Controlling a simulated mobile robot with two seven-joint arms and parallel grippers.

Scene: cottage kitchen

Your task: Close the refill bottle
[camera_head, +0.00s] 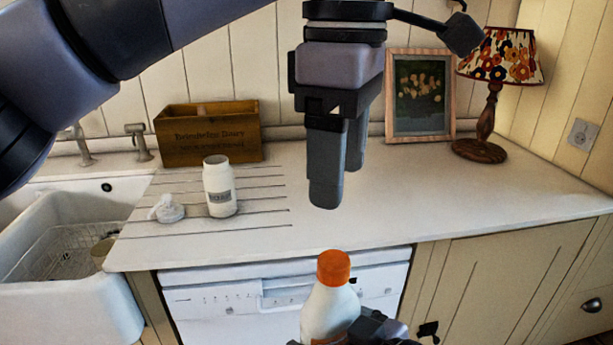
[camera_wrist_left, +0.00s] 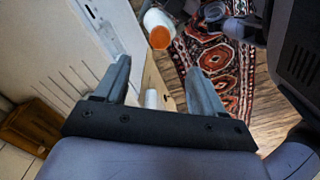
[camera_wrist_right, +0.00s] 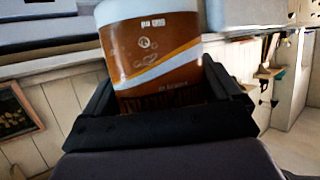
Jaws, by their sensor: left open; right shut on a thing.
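The refill bottle (camera_head: 323,312) is white with an orange cap (camera_head: 333,267) on its top. It stands nearly upright in front of the counter, in my right gripper (camera_head: 362,328). The right wrist view shows its brown and white label (camera_wrist_right: 150,50) between the fingers. I cannot tell how tightly the cap sits. My left gripper (camera_head: 337,190) is open and empty, pointing down above the cap and apart from it. The left wrist view shows the orange cap (camera_wrist_left: 160,38) beyond the open fingertips (camera_wrist_left: 157,66).
An open white bottle (camera_head: 219,190) stands on the counter (camera_head: 400,200) beside a loose white pump head (camera_head: 166,209). A wooden box (camera_head: 208,135), a framed picture (camera_head: 419,95) and a lamp (camera_head: 493,90) stand behind. A sink (camera_head: 65,290) is at the left. The counter's middle is clear.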

